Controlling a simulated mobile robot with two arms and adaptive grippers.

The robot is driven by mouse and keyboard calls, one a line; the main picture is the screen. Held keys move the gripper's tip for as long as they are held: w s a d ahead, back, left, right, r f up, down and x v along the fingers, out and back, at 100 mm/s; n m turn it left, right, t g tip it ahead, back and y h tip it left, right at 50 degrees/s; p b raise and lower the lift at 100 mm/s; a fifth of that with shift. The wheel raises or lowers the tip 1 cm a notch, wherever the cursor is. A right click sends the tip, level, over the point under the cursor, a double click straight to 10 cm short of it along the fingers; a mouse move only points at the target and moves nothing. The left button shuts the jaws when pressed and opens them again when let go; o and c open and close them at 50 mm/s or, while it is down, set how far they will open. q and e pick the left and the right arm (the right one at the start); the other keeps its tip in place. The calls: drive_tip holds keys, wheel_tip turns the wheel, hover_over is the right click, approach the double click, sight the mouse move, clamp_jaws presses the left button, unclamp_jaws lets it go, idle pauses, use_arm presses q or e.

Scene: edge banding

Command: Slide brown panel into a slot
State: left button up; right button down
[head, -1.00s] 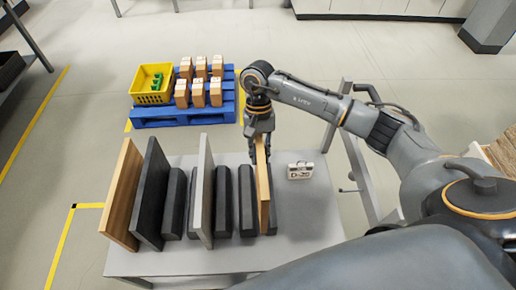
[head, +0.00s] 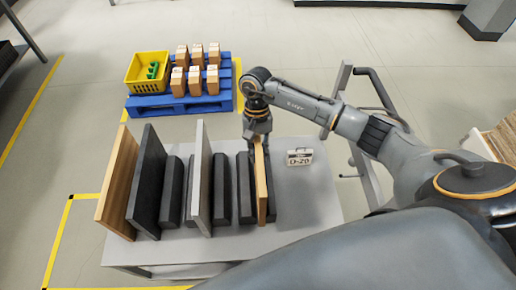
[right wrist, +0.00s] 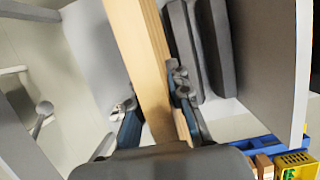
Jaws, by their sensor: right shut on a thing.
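My right gripper (head: 257,143) is shut on the far upper end of a narrow brown panel (head: 262,188) in the head view. The panel stands upright among the black divider blocks at the right end of the row, between a block (head: 246,190) on its left and another (head: 271,200) mostly hidden behind it. I cannot tell whether its lower edge rests on the table. In the right wrist view, fingers (right wrist: 160,115) grip both faces of the brown panel (right wrist: 140,45). My left gripper is not in view.
The grey table (head: 315,210) also holds a wider brown panel (head: 117,185), a black panel (head: 147,185) and a light grey panel (head: 199,180), all upright. A small sign (head: 300,157) stands right. A blue pallet (head: 180,106) with boxes and a yellow basket (head: 147,72) lies beyond.

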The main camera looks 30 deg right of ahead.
wheel_tip(320, 180, down, 7)
drive_tip(key=b, duration=0.4)
drive_tip(key=shift+b, duration=0.4)
drive_tip(key=shift+w, duration=0.1)
drive_tip(key=c, duration=1.2)
unclamp_jaws()
drive_tip(key=shift+o, duration=0.2)
drive_tip(key=v, duration=1.2)
drive_tip(key=shift+a, duration=0.1)
drive_tip(key=shift+f, duration=0.1)
